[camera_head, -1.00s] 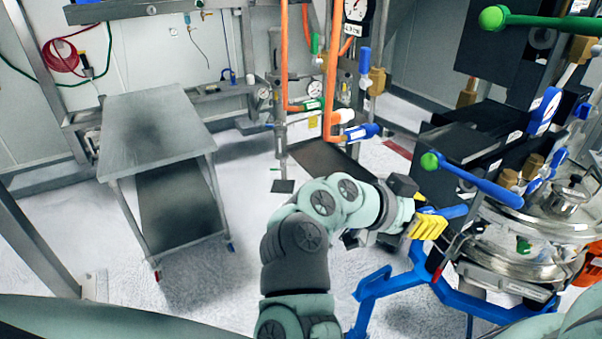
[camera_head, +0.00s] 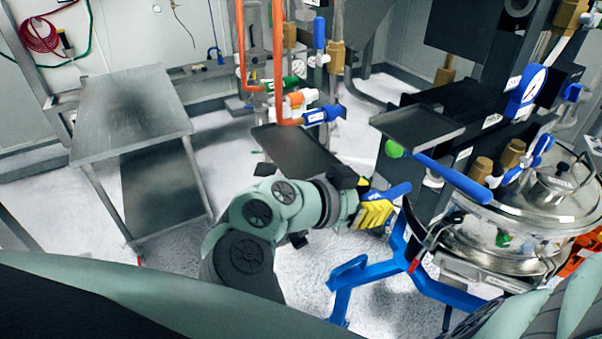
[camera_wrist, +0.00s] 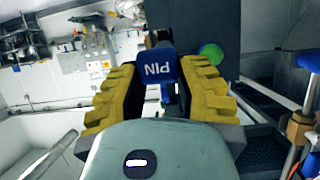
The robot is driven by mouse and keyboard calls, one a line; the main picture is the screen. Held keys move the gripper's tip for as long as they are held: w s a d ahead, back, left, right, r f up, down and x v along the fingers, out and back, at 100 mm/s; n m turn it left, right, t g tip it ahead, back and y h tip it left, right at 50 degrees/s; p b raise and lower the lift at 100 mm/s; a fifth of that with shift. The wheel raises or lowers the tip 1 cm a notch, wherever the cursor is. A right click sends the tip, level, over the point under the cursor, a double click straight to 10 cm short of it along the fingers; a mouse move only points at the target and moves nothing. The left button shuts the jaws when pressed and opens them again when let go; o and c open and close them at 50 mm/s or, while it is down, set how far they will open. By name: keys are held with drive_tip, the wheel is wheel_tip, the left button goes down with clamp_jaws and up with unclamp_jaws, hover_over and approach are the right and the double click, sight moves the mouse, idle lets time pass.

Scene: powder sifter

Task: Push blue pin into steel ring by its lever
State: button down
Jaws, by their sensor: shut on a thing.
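The blue pin's lever (camera_wrist: 164,69), marked PIN, lies between the yellow fingers of my gripper (camera_wrist: 163,90) in the wrist view. In the head view my gripper (camera_head: 376,211) is shut on this blue lever (camera_head: 398,190), left of the steel vessel. The lever's end sticks out past the fingers. The vessel has a shiny steel ring (camera_head: 520,249) around it. I cannot tell for sure that this is the task's ring. The pin's shaft and its tip are hidden, so how far it sits in a ring cannot be seen.
A blue frame (camera_head: 347,275) stands below my gripper. A blue lever with a green knob (camera_head: 394,149) reaches over the area right of my gripper. A grey metal table (camera_head: 130,110) stands at the left. The floor between the table and my arm is clear.

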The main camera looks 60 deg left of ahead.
sight(400, 186)
drive_tip(key=shift+w+d, duration=0.2)
drive_tip(key=shift+w, duration=2.8)
drive_tip(key=shift+w+d+b, duration=0.15)
drive_tip(key=shift+w+b, duration=0.15)
drive_tip(key=shift+w, duration=1.05)
drive_tip(key=shift+w+d+b, duration=0.1)
drive_tip(key=shift+w+b, duration=0.2)
drive_tip(key=shift+w, duration=1.05)
drive_tip(key=c, duration=0.7)
unclamp_jaws()
drive_tip(key=shift+o, duration=0.2)
drive_tip(key=shift+s+r, duration=0.1)
drive_tip(key=shift+s, duration=0.05)
drive_tip(key=v, duration=1.2)
